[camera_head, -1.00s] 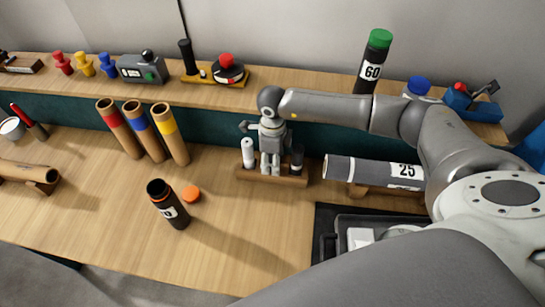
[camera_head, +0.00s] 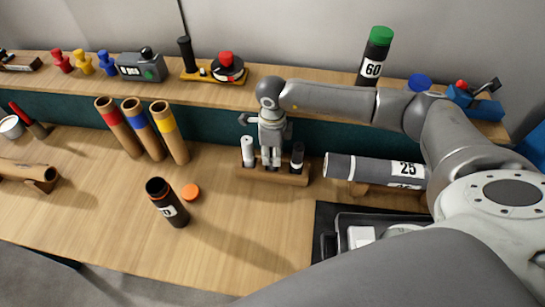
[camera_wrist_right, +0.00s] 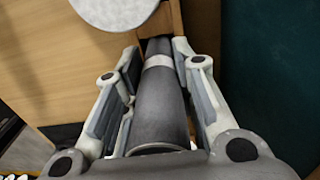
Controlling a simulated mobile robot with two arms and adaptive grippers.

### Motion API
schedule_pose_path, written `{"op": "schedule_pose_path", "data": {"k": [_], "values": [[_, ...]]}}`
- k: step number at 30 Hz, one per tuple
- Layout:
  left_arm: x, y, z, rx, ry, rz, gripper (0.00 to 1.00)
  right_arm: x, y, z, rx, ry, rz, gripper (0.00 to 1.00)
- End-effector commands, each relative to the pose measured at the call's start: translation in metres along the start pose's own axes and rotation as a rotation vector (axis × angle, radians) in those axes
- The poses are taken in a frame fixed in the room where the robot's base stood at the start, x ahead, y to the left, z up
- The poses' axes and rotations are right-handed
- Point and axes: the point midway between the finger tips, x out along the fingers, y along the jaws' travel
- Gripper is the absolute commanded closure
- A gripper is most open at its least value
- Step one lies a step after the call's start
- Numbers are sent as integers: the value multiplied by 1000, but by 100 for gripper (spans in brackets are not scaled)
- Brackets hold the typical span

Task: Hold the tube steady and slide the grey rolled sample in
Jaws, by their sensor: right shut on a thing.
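The open tube (camera_head: 168,203) is black with an orange rim and stands upright on the table in the head view, its label partly turned away. My right gripper (camera_head: 271,158) points down over a wooden rack (camera_head: 285,179). It is shut on the grey roll (camera_wrist_right: 158,105), which is dark grey with a pale band and lies between the fingers in the right wrist view. In the head view the fingers mostly hide this roll, and I cannot tell if its lower end is clear of the rack. My left gripper is not in view.
A white roll (camera_head: 248,152) and a dark roll (camera_head: 297,155) stand in the rack beside my right gripper. An orange cap (camera_head: 191,192) lies right of the tube. Cardboard tubes (camera_head: 139,128) stand behind it. A large tube marked 25 (camera_head: 375,170) lies on the right.

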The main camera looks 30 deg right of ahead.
Motion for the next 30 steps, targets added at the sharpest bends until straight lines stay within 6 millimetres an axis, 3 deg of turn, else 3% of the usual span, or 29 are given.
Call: {"op": "schedule_pose_path", "data": {"k": [6,12,25,30], "values": [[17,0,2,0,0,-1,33,-44,-2,1,0,-6,-5,98],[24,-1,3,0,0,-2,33,-73,-1,1,-1,-3,-3,98],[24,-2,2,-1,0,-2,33,-80,0,0,-4,-1,-1,98],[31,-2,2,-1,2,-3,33,-76,6,0,-91,-3,-1,98]]}}
